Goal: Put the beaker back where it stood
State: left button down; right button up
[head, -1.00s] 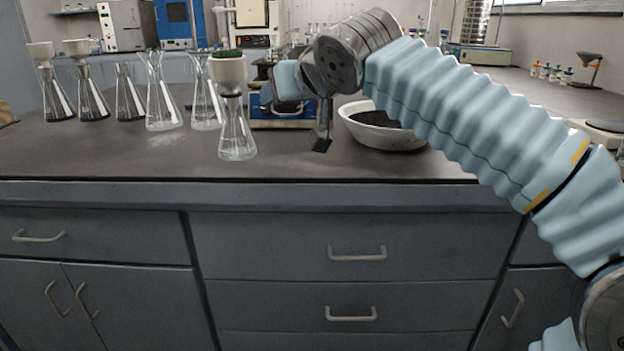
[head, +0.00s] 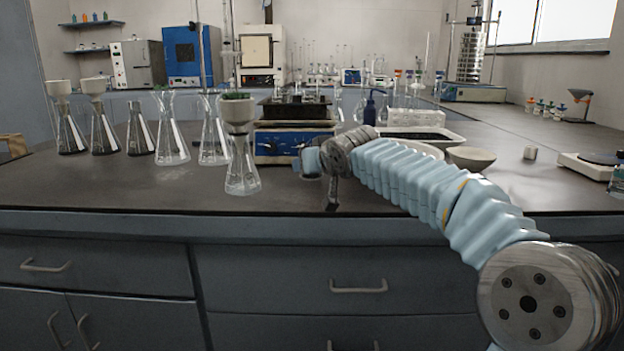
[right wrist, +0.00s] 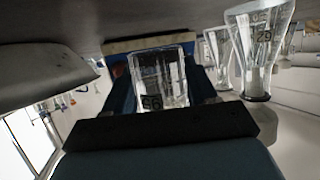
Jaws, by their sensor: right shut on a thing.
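The clear glass beaker (right wrist: 160,82) shows in the right wrist view, with dark markings on its wall, between the fingers of my right gripper. My right gripper (head: 322,174) is shut on it, near the front of the bench and in front of the blue hotplate (head: 287,146). In the head view the wrist and fingers largely hide the beaker. I cannot tell whether its base touches the bench. My left gripper is not in view.
A conical flask with a funnel (head: 240,150) stands close left of my right gripper; several more flasks stand farther left. A pale bowl (head: 471,157), a tray (head: 445,137) and a balance (head: 590,165) are to the right. The front bench strip is mostly clear.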

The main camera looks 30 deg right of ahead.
aim_at(317, 178)
jog(key=shift+w+d+f+b, duration=0.1)
jog(key=shift+w+f+b, duration=0.1)
jog(key=shift+f, duration=0.75)
jog(key=shift+w+d+f+b, duration=0.1)
jog(key=shift+f+b, duration=0.05)
jog(key=shift+f, duration=0.75)
jog(key=shift+f, duration=0.15)
jog(key=o, duration=1.1)
jog(key=shift+r, duration=0.3)
jog(key=b+v, duration=0.1)
jog(key=v, duration=1.1)
jog(key=shift+f, duration=0.1)
